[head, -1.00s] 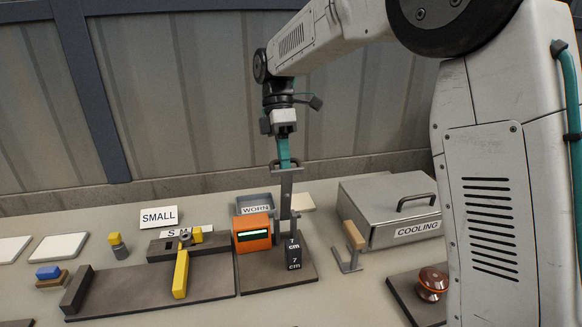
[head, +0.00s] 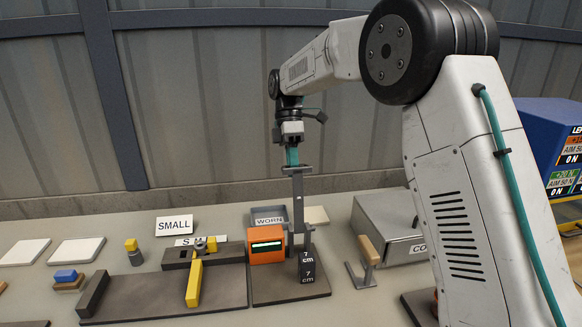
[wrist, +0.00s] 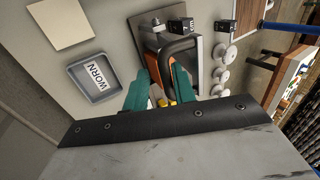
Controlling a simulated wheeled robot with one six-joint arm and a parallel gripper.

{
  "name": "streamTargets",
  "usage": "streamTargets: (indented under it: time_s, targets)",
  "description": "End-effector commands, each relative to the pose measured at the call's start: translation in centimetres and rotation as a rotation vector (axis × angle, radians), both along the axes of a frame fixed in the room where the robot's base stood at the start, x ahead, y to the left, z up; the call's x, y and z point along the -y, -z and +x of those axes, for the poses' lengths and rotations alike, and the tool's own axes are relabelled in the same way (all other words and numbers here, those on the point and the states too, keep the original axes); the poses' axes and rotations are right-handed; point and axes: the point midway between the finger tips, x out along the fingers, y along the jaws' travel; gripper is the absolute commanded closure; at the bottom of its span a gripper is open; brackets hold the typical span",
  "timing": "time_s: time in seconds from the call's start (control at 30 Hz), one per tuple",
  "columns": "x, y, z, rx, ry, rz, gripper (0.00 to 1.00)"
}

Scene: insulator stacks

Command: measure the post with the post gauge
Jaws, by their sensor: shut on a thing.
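My gripper (head: 292,157) has teal fingers shut on the dark handle (head: 300,169) at the top of an upright grey bar (head: 298,205). The bar stands beside an orange box with a lit green display (head: 266,243), on a dark base plate (head: 290,292). Black labels reading "7 cm" (head: 307,266) sit low at the bar. In the wrist view the fingers (wrist: 165,92) straddle the dark handle (wrist: 180,48), with the orange box beneath. A small grey peg with a yellow top (head: 133,252) stands apart on the left. I cannot tell what sits under the bar.
A dark fixture (head: 225,292) with a yellow bar (head: 194,284) lies left of the orange box. A tray labelled WORN (head: 268,217) is behind. A metal COOLING box (head: 385,213) and a wooden-handled bracket (head: 369,250) stand right. Pale plates (head: 77,251) lie far left.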

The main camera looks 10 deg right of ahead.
Motion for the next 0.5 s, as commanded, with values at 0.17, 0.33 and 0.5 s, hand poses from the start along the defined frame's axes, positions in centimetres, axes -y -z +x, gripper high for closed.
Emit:
streamTargets:
  time_s: [0.17, 0.33, 0.5]
  targets:
    - [0.55, 0.11, 0.70, 0.023, 0.004, -0.007, 1.00]
    - [0.52, 0.11, 0.70, 0.023, 0.003, -0.007, 0.69]
    - [0.35, 0.13, 0.61, 0.021, 0.001, -0.006, 0.68]
